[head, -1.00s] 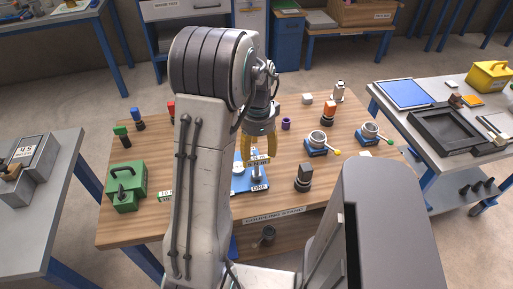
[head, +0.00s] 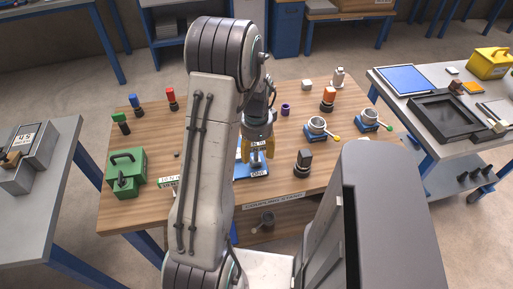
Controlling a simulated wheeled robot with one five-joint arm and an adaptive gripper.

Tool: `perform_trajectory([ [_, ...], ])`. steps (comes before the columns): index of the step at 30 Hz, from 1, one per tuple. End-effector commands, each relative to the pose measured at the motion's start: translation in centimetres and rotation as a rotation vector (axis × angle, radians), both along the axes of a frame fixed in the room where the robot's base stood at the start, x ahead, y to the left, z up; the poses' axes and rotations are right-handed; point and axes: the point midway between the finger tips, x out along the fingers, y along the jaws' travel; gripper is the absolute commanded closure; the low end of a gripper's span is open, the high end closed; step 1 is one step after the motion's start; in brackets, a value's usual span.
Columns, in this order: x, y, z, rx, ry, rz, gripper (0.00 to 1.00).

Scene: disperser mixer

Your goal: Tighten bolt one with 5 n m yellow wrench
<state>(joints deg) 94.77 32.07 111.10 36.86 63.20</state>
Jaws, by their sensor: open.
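A small pale label shows between the fingers. The bolt on the fixture is mostly hidden by my gripper, and I cannot tell whether the fingers touch anything.
A green box-like tool (head: 126,172) sits at the table's left. Green, blue and red-topped pieces (head: 171,98) stand behind it. A black piece (head: 303,163) and two round blue-based fixtures (head: 317,128) stand to the right.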

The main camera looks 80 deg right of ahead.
Motion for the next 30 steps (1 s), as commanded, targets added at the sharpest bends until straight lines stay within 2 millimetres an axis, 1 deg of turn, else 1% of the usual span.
perform_trajectory([
  [3,0.00,0.00,0.00,0.000,0.000,0.000,0.43],
  [4,0.00,0.00,0.00,0.000,0.000,0.000,0.41],
  [24,-0.01,-0.01,0.04,0.000,0.000,0.000,1.00],
  [27,-0.01,-0.01,0.04,0.000,0.000,0.000,1.00],
  [28,-0.01,-0.01,0.03,0.000,0.000,0.000,0.74],
  [30,-0.01,0.00,0.03,0.000,0.000,0.000,0.81],
])
